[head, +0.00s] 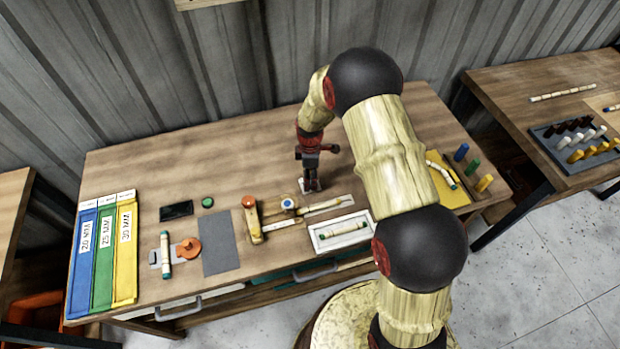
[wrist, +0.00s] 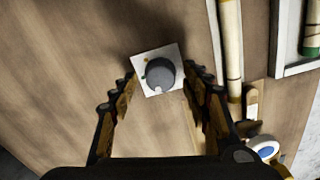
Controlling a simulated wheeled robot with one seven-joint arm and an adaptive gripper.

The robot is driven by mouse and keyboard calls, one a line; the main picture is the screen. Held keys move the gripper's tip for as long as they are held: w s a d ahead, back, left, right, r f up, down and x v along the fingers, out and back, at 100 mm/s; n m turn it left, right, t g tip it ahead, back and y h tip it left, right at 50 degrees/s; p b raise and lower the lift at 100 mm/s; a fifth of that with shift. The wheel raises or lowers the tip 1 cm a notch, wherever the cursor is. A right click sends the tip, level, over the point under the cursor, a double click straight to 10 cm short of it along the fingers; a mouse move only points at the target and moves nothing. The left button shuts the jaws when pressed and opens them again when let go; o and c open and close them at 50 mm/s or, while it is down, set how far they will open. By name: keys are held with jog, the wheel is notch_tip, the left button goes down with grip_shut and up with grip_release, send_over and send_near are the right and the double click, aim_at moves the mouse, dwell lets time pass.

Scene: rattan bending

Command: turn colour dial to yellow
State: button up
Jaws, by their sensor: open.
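The colour dial (wrist: 160,74) is a round dark grey knob on a white square plate (wrist: 176,51). A green dot and an orange-yellow dot show on the plate at the knob's left, and a pale mark shows at its lower edge. My gripper (wrist: 162,78) is open, with one finger on each side of the knob. Whether the fingers touch it I cannot tell. In the head view my gripper (head: 311,186) points down at the bench, and a bit of the dial's white plate (head: 302,184) shows beneath it; the knob is hidden there.
Right of the dial in the wrist view lie a rattan stick (wrist: 231,50) and a white tray (wrist: 279,66). The wooden workbench (head: 160,150) also holds blue, green and yellow strips (head: 104,250), a black device (head: 176,211) and a grey mat (head: 219,243). Bench behind the dial is clear.

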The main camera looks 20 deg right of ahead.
jog(key=shift+f, duration=0.4)
jog(key=c, duration=1.1)
jog(key=shift+c, duration=0.2)
